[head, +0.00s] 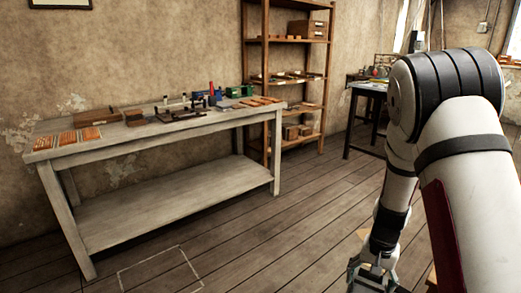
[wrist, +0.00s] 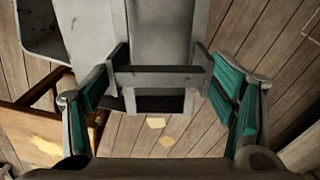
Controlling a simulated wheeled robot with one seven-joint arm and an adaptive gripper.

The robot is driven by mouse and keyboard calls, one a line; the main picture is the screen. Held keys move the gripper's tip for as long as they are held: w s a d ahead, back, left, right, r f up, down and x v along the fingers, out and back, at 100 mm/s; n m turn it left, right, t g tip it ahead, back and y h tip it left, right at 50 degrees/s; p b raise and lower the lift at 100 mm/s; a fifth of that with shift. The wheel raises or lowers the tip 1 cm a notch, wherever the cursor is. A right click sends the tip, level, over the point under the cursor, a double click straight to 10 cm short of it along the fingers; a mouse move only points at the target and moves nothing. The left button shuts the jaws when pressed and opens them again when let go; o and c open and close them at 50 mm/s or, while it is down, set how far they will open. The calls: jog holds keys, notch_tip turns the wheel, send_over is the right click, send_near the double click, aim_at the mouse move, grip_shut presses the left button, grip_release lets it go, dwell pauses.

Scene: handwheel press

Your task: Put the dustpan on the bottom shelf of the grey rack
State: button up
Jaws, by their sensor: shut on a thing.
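My gripper (head: 372,272) is low at the lower right of the head view, above the plank floor. In the wrist view its two teal-padded fingers (wrist: 160,78) are shut on a grey thing, which looks like the dustpan (wrist: 158,30). Its grey surface runs out of the top of the picture, and its full shape cannot be seen. In the head view I cannot make out the dustpan at the gripper. No rack that is clearly grey shows.
A pale workbench (head: 165,192) with a low shelf and tools on top stands at left. A brown wooden shelf unit (head: 266,85) stands behind it. A dark table (head: 375,88) is farther right. A wooden thing (wrist: 95,125) is beside my gripper.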

jog(key=s+a+r+n+p, duration=0.3)
jog(key=a+r+p, duration=0.2)
jog(key=r+p, duration=0.3)
jog(key=s+a+r+n+p, duration=0.3)
jog(key=a+r+p, duration=0.3)
jog(key=r, duration=0.8)
jog(key=s+p, duration=0.1)
jog(key=p, duration=0.2)
jog(key=shift+s, duration=0.25)
jog(key=shift+a, duration=0.1)
